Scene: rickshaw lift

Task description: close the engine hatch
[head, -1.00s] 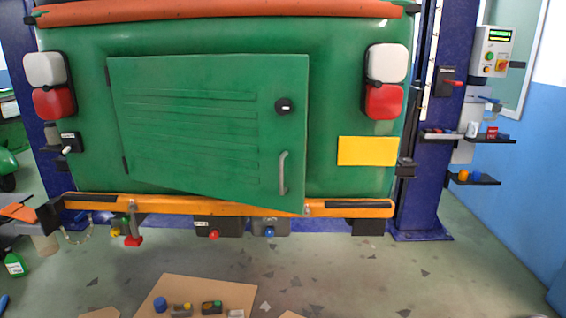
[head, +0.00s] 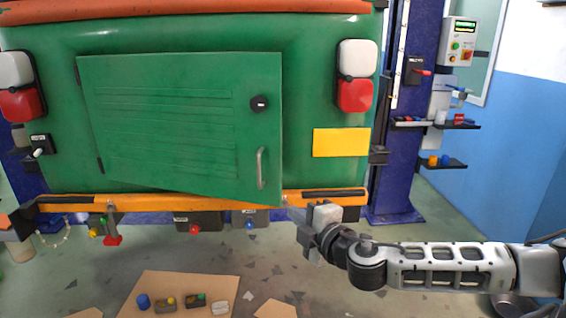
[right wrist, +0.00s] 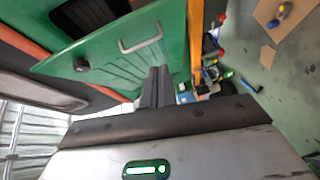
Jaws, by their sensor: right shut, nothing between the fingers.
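The green engine hatch (head: 180,125) is hinged along its left edge and stands ajar. Its free right edge sticks out from the body, and the lower right corner overlaps the orange bumper (head: 330,197). It carries a round black latch (head: 259,103) and a grey bar handle (head: 261,168). My right gripper (head: 290,211) is shut and empty, just right of and below the hatch's lower right corner. In the right wrist view, the shut fingers (right wrist: 157,82) point toward the hatch (right wrist: 110,62) below its handle (right wrist: 142,37); contact cannot be told. My left gripper is out of view.
A blue lift post (head: 405,120) with small shelves (head: 437,123) and a control box (head: 459,42) stands at right. Cardboard (head: 180,287) with small parts lies on the floor. The floor between is mostly free.

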